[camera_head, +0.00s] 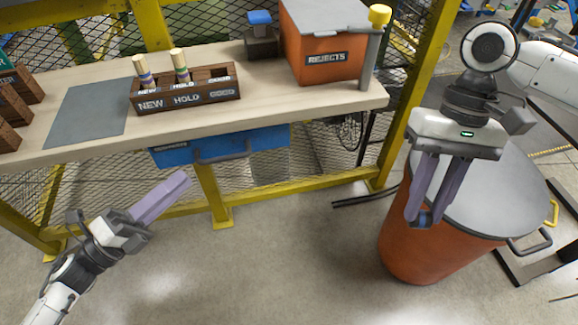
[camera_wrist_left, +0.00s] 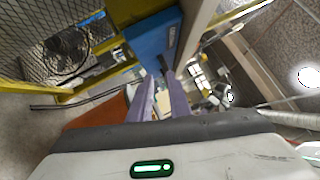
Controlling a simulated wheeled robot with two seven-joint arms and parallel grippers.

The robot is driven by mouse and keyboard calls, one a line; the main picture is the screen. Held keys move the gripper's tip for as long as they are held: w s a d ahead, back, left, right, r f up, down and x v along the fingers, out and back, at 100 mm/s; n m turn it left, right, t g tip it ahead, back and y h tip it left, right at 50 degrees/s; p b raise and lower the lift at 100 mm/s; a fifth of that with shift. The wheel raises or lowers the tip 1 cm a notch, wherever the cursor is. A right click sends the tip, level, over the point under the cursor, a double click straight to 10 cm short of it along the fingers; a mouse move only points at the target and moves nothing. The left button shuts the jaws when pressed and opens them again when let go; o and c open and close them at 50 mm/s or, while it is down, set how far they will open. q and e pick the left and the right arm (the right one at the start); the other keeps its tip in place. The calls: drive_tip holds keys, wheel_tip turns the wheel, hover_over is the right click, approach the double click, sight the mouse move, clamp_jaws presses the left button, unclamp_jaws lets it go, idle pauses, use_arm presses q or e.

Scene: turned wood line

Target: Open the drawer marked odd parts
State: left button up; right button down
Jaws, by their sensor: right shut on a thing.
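The blue drawer (camera_head: 270,138) hangs under the workbench's front edge and looks shut. Its dark bar handle (camera_head: 222,157) runs along the front. A small label at the drawer's left end is too small and overhung to read. My left gripper (camera_head: 184,181) is below and left of the handle, apart from it. In the left wrist view its fingers (camera_wrist_left: 162,84) are parted with nothing held, and the blue drawer (camera_wrist_left: 152,40) lies ahead. My right gripper (camera_head: 424,217), in front of the orange bin, is shut on a small blue thing (camera_head: 425,219), mostly hidden by the fingers.
The workbench (camera_head: 290,104) carries a wooden rack (camera_head: 185,96) marked NEW and HOLD, a grey mat (camera_head: 85,110) and an orange REJECTS box (camera_head: 325,60). A large orange bin (camera_head: 420,262) stands right. Yellow legs (camera_head: 212,195) support the bench. The floor before the drawer is clear.

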sight(226, 156)
drive_tip(key=shift+f+b, duration=0.4)
drive_tip(key=shift+f, duration=0.4)
use_arm(q)
drive_tip(key=w+d+r+m+g, duration=0.1)
drive_tip(key=d, duration=0.2)
drive_tip(key=w+d+m+h+p, duration=0.1)
drive_tip(key=w+d+m, duration=0.1)
drive_tip(key=d, duration=0.1)
drive_tip(key=w+d+r+m+g+h, duration=0.1)
drive_tip(key=w+d+m, duration=0.1)
drive_tip(key=d, duration=0.1)
drive_tip(key=shift+w+d+r+g+p, duration=0.25)
drive_tip(key=shift+d+r+g+p, duration=0.05)
drive_tip(key=shift+d, duration=0.05)
use_arm(e)
drive_tip(key=shift+r, duration=0.8)
use_arm(q)
clamp_jaws()
